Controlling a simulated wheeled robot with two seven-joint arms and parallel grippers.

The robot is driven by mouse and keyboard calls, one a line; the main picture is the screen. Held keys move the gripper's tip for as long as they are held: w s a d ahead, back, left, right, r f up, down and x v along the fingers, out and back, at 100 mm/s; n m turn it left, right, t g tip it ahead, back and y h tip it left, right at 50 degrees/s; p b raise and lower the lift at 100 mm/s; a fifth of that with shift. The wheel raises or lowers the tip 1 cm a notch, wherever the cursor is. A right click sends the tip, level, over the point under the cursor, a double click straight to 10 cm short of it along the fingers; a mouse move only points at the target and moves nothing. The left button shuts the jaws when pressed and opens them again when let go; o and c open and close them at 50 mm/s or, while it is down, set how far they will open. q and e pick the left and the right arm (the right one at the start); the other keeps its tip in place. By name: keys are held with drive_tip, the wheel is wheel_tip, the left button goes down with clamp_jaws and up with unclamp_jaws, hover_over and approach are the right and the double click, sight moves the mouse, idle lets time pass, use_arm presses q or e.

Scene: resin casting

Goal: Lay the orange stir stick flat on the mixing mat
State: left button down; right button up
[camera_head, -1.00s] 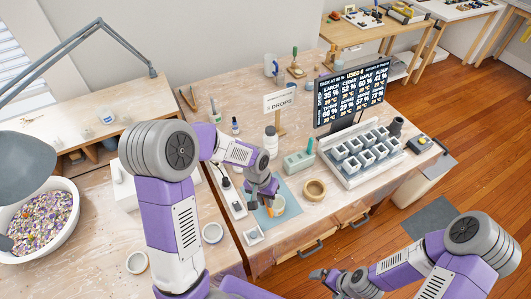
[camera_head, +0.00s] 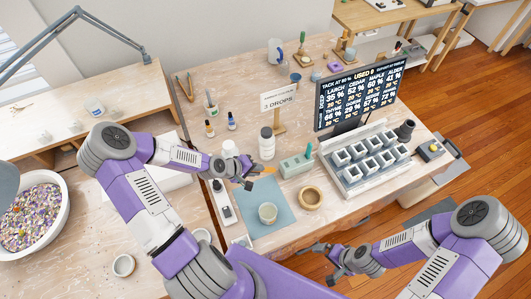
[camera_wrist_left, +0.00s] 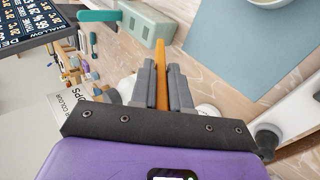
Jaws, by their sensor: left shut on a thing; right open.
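The orange stir stick (camera_wrist_left: 160,72) is held between the fingers of my left gripper (camera_wrist_left: 162,88) in the left wrist view. In the head view my left gripper (camera_head: 250,184) is shut at the far left edge of the blue mixing mat (camera_head: 284,221), and only a small bit of orange shows beside it. The stick is off the mat's surface as far as I can tell. A clear cup (camera_head: 268,213) stands on the mat; its rim shows in the left wrist view (camera_wrist_left: 268,2). My right gripper (camera_head: 320,249) is open and empty, off the table's front edge.
A wooden ring-shaped bowl (camera_head: 311,198) stands right of the mat. A green-grey block (camera_head: 297,165) and a white bottle (camera_head: 267,143) stand behind it. A white strip with dark items (camera_head: 223,203) lies left. The mat around the cup is bare.

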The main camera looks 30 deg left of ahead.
use_arm(q)
drive_tip(key=shift+s+r, duration=0.1)
drive_tip(key=shift+r, duration=0.05)
drive_tip(key=shift+s, duration=0.2)
drive_tip(key=shift+s+b, duration=0.1)
drive_tip(key=shift+b, duration=0.2)
drive_tip(key=shift+f+b, duration=3.85)
drive_tip(key=shift+f, duration=0.6)
drive_tip(key=c, duration=1)
unclamp_jaws()
